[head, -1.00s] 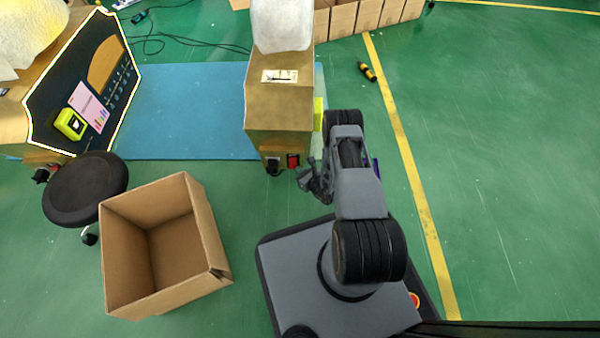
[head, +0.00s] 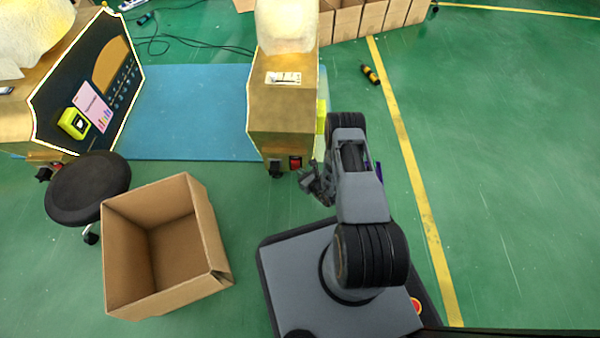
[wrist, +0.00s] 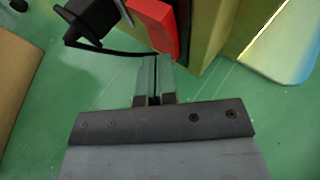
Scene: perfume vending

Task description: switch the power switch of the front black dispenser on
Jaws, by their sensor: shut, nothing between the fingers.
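The dispenser in the middle (head: 283,118) stands with a narrow gold-brown side toward me; its front face is hidden. A red power switch (head: 295,162) sits low on that side, right of a black plug (head: 275,167). In the wrist view the red switch (wrist: 154,24) is large, just beyond my fingertips, with the black plug (wrist: 95,20) and its cable to the left. My gripper (wrist: 155,62) is shut and empty, its tips at the lower end of the switch; I cannot tell whether they touch. It also shows in the head view (head: 304,180).
An open cardboard box (head: 215,245) and a black stool (head: 88,188) stand left of my base. Another dispenser (head: 50,100) with a black panel and lit outline is at far left. A blue mat (head: 190,110) lies between. Green floor at right is mostly clear.

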